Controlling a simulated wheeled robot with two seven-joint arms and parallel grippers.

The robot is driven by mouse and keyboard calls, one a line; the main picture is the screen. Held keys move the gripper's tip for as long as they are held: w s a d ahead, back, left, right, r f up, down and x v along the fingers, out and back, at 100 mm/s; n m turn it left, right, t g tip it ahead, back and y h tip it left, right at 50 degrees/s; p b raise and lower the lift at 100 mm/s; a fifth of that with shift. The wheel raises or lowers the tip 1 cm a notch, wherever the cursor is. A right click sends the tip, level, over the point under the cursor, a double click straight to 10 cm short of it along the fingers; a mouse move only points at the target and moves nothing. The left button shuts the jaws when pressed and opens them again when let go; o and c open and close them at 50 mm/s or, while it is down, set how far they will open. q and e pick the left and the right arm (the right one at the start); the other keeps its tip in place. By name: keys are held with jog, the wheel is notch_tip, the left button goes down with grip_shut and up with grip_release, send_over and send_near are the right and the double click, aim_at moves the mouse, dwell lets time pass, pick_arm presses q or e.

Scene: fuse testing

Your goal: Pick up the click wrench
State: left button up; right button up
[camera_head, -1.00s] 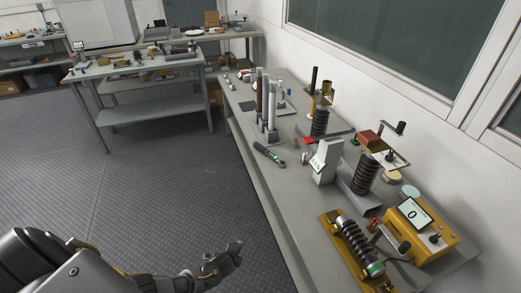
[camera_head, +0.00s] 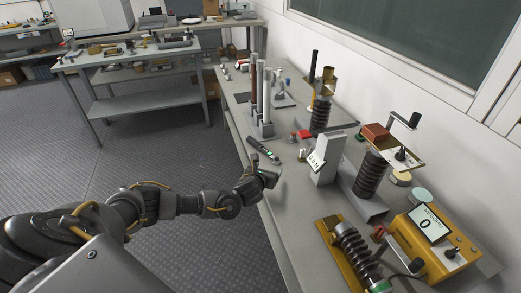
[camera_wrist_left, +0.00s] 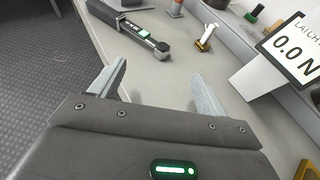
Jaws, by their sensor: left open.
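My right gripper is not in view.
A white latch meter (camera_head: 325,160) stands right of the wrench; its display (camera_wrist_left: 292,50) shows in the wrist view. Upright rods (camera_head: 260,95) stand behind the wrench. A coiled spring rig (camera_head: 352,245) and a yellow meter (camera_head: 432,235) sit nearer. Bare bench lies around the wrench's near end.

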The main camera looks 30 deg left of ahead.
aim_at(272, 165)
pick_arm(q)
jog(key=shift+w+a+f, duration=0.1)
jog(key=shift+w+a, duration=0.1)
jog(key=shift+w, duration=0.1)
jog(key=shift+b+x, duration=0.35)
jog(key=shift+x, duration=2.1)
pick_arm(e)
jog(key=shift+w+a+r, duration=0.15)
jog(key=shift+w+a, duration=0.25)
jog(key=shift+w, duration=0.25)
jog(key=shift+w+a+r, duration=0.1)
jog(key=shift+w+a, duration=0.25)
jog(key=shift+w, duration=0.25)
pick_arm(q)
jog(key=x, duration=0.2)
jog(key=b+x, duration=0.1)
jog(key=x, duration=0.1)
jog(key=shift+a+f, duration=0.25)
jog(key=shift+f, duration=0.15)
jog(key=shift+w+f, duration=0.1)
jog(key=shift+w, duration=0.25)
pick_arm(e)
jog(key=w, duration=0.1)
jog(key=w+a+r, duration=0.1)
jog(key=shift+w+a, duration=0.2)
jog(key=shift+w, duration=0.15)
pick_arm(q)
grip_shut()
jog(key=shift+a, duration=0.1)
